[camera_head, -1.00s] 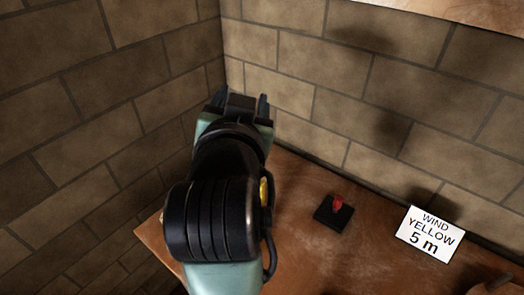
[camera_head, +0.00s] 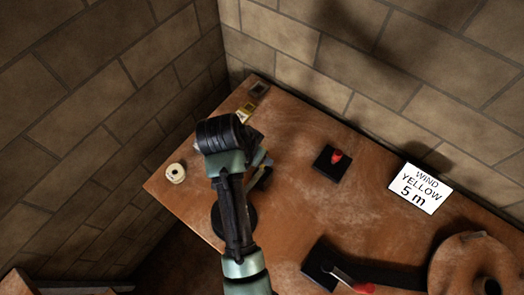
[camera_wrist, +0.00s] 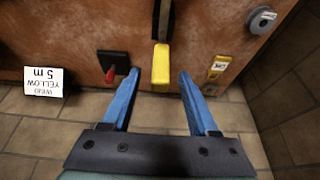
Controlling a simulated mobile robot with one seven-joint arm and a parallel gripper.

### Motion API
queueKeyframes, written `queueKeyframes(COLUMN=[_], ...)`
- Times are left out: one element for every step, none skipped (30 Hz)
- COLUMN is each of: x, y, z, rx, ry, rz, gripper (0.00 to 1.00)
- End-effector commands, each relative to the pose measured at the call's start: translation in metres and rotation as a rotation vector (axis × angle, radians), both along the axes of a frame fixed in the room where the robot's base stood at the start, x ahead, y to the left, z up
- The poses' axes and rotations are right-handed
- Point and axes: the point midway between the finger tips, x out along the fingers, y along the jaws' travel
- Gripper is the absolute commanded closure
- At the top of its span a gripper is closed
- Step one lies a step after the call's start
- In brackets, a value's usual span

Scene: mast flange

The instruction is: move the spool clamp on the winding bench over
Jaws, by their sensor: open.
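A lever with a yellow grip (camera_wrist: 161,66) on a dark bar, apparently the spool clamp, stands over the bench in the wrist view. My gripper (camera_wrist: 158,75) is open, with its blue fingers on either side of the yellow grip and a gap on both sides. I cannot tell from these views how high the fingers are above the bench.
On the winding bench (camera_head: 300,190) are a red knob on a black plate (camera_head: 336,158), a "WIND YELLOW 5 m" sign (camera_head: 420,188), a red-tipped lever (camera_head: 356,284), a large brown reel (camera_head: 470,262), a small labelled yellow block (camera_head: 245,110) and a pale spool (camera_head: 175,172). Brick walls close the back and left.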

Motion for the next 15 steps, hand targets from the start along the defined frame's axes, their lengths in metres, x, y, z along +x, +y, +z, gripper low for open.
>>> queueKeyframes(x=[0.002,0.004,0.006,0.007,0.009,0.010,0.011,0.012,0.013,0.014,0.014,0.015,0.015,0.015,0.015], y=[-0.003,-0.004,-0.005,-0.006,-0.006,-0.007,-0.008,-0.008,-0.009,-0.009,-0.010,-0.010,-0.010,-0.010,-0.010], z=[-0.007,-0.012,-0.017,-0.021,-0.024,-0.028,-0.031,-0.033,-0.036,-0.037,-0.039,-0.040,-0.041,-0.041,-0.042], rx=[0.000,0.000,0.000,0.000,0.000,0.000,0.000,0.000,0.000,0.000,0.001,0.000,0.001,0.001,0.001], ry=[0.004,0.003,0.003,0.002,0.001,0.001,0.000,-0.001,0.000,-0.001,-0.002,-0.003,-0.002,-0.002,-0.002], rz=[-0.002,-0.001,-0.001,0.000,0.001,0.001,0.001,0.001,0.001,0.001,0.001,0.001,0.001,0.001,0.001], gripper=[0.40,0.40,0.40,0.40,0.40,0.40,0.40,0.40,0.40,0.40,0.40,0.40,0.40,0.40,0.40])
